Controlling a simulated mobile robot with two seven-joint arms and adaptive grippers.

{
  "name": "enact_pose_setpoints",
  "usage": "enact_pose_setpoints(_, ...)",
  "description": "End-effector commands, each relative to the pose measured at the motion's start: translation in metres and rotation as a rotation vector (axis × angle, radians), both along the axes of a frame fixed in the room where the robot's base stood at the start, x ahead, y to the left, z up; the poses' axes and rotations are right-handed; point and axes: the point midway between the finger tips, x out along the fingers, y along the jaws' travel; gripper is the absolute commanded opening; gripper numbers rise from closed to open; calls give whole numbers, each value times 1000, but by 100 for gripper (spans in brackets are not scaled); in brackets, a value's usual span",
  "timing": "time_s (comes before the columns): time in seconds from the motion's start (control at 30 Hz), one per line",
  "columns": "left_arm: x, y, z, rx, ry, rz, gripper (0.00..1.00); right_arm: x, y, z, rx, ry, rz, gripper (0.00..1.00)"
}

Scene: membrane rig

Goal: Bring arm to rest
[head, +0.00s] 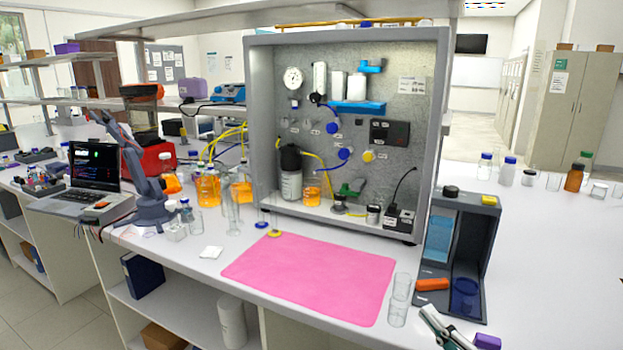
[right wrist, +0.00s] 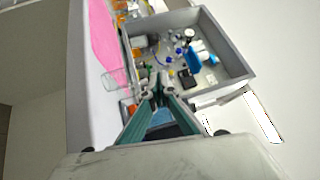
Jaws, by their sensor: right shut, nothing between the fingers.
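My right gripper (head: 436,320) shows at the bottom right of the head view, beside the front of the dark open-fronted box. In the right wrist view its two green-sided fingers (right wrist: 155,90) meet at the tips, with nothing between them. The tips point toward the grey-framed rig panel (right wrist: 240,68) beyond. The rest of my right arm is mostly outside the head view. My left gripper is not in view.
The membrane rig (head: 262,120) stands at the back of the bench, with a pink mat (head: 300,278) before it. Two clear beakers (head: 398,312) stand close left of my right gripper. A dark box (head: 481,240) stands behind it.

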Motion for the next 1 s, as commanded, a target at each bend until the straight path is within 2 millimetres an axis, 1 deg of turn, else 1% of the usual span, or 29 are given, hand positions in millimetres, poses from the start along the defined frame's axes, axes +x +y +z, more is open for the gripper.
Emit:
enact_pose_setpoints(0.03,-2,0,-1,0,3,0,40,-9,8,-26,-114,-9,-20,0)
enact_pose_setpoints(0.07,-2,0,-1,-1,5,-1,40,-14,12,-41,-195,-20,-30,0)
enact_pose_setpoints(0.1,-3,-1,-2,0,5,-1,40,-21,18,-61,-302,-30,-42,0)
enact_pose_setpoints(0.17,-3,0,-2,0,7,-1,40,-32,25,-91,-460,-42,-55,0)
enact_pose_setpoints(0.2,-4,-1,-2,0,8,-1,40,-40,29,-112,-568,-46,-61,0)
enact_pose_setpoints(0.27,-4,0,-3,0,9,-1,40,-53,34,-144,-731,-50,-61,0)
enact_pose_setpoints(0.3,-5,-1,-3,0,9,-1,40,-63,37,-166,-843,-49,-57,0)
enact_pose_setpoints(0.37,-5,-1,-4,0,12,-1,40,-80,40,-199,-1014,-44,-44,0)
enact_pose_setpoints(0.4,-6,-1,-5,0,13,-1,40,-92,41,-221,-1128,-39,-28,0)
enact_pose_setpoints(0.5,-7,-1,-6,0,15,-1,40,-123,40,-271,-1387,-25,26,0)
enact_pose_setpoints(0.6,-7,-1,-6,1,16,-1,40,-151,36,-307,-1592,-11,90,0)
enact_pose_setpoints(0.7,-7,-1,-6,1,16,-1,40,-170,32,-329,-1727,-5,142,0)
enact_pose_setpoints(0.77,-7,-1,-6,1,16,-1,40,-178,30,-337,-1777,-3,164,0)
enact_pose_setpoints(0.87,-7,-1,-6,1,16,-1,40,-183,28,-342,-1813,-2,179,0)
enact_pose_setpoints(1.0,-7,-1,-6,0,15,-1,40,-183,28,-342,-1816,-4,180,0)
